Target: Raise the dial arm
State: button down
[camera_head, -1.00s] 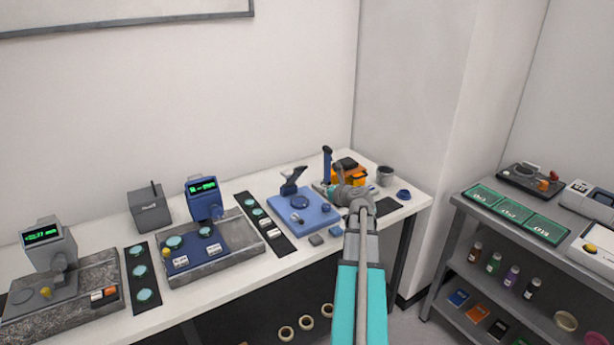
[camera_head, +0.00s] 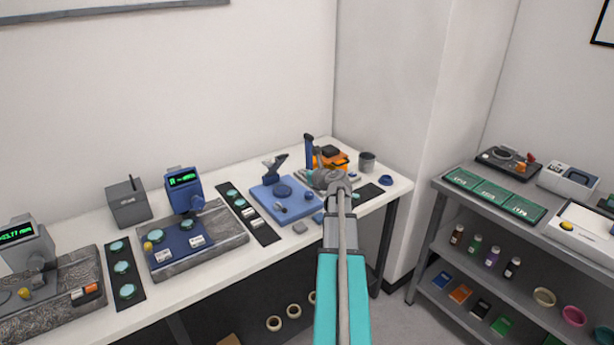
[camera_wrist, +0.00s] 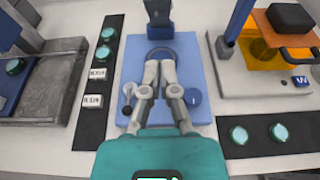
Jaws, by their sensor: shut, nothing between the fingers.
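A light blue base plate (camera_head: 268,203) on the white bench carries a dark blue tilted post with a flat head (camera_head: 275,166). I cannot tell for sure whether this head is the dial arm. In the wrist view the dark post (camera_wrist: 158,18) stands at the far end of the plate (camera_wrist: 193,60). A dark ring (camera_wrist: 163,50), a small lever knob (camera_wrist: 127,97) and a round blue knob (camera_wrist: 192,97) are on the plate. My gripper (camera_head: 314,178) is shut and empty. In the wrist view its fingertips (camera_wrist: 161,62) appear over the plate, near the ring, which they partly hide.
An orange device with a blue column (camera_head: 309,151) stands right of the plate. A grey cup (camera_head: 367,162) is farther right. Dark strips with teal discs (camera_head: 124,275) and two gauges with green displays (camera_head: 183,180) stand left. A grey shelf unit (camera_head: 435,230) is on the right.

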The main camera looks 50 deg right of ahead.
aim_at(284, 159)
jog(key=shift+w+d+r+p, duration=0.1)
jog(key=shift+w+d, duration=0.25)
jog(key=shift+w, duration=1.25)
jog(key=shift+w+d+f+p, duration=0.1)
jog(key=shift+w+d, duration=0.2)
jog(key=shift+w, duration=1.25)
jog(key=shift+w+d+r+p, duration=0.1)
jog(key=shift+w+d, duration=0.25)
jog(key=shift+w, duration=1.25)
